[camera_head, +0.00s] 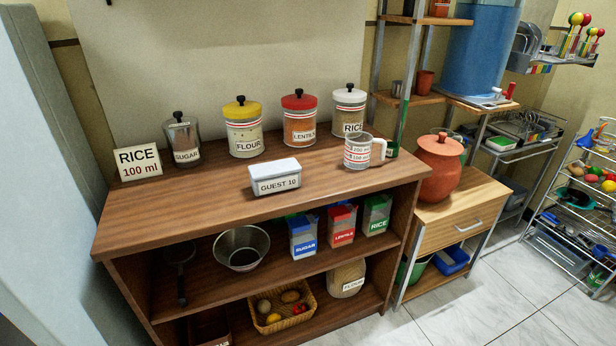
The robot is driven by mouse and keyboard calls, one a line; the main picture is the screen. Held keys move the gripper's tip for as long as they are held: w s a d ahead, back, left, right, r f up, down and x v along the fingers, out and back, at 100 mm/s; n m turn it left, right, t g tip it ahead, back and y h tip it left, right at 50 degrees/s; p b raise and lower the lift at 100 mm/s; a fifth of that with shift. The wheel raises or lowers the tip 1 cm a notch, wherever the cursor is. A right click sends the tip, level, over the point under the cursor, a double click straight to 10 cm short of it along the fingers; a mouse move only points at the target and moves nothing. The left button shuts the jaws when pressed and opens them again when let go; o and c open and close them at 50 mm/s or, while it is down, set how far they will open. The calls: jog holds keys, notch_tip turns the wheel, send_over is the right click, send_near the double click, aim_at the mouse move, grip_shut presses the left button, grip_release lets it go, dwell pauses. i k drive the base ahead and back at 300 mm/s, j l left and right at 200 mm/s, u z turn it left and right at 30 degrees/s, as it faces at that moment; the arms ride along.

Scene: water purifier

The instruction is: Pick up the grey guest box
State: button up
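The grey guest box (275,177) is a small rectangular box with a pale lid and a front label reading "GUEST 10". It sits upright near the middle of the wooden counter top (200,211), with clear wood on its left and in front. My gripper is not visible in this view.
Behind the box stand sugar (181,138), flour (243,128), lentils (299,118) and rice (348,111) canisters. A measuring cup (358,152) stands to its right. A "RICE 100 ml" sign (138,162) is at left. A clay pot (438,167) stands on the lower cabinet.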

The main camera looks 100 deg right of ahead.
aim_at(272, 177)
jog(key=l+z, duration=0.3)
jog(key=z, duration=0.15)
jog(key=l+z, duration=0.25)
jog(key=z, duration=0.2)
jog(key=l+z, duration=0.3)
jog(key=z, duration=0.15)
jog(key=i+l, duration=0.1)
jog(key=l, duration=0.15)
jog(key=i+l, duration=0.1)
jog(key=l, duration=0.15)
